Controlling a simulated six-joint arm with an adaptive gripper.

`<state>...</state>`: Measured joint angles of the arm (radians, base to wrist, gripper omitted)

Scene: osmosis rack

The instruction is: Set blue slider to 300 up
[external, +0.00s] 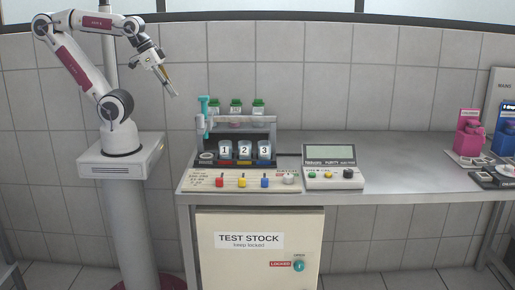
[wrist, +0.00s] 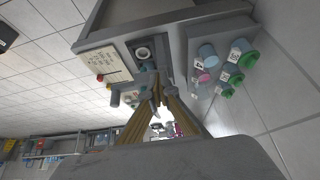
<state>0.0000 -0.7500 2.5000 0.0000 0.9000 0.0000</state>
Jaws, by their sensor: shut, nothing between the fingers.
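The blue slider (external: 264,182) is the rightmost of three coloured sliders on the cream front panel (external: 213,185) of the osmosis rack. The red slider (external: 219,182) and yellow slider (external: 242,182) stand to its left. The scale marks are too small to read. My gripper (external: 174,94) is shut and empty, high up to the left of the rack and well apart from the sliders. In the wrist view my gripper (wrist: 157,112) points past the rack, which appears tilted. The blue slider cannot be made out there.
Beakers numbered 1, 2 and 3 (external: 244,151) stand in the rack, with green-capped jars (external: 236,106) on top and a teal upright tool (external: 204,110) at its left. A meter (external: 331,167) with knobs stands to the right. The bench (external: 400,175) beyond is mostly clear.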

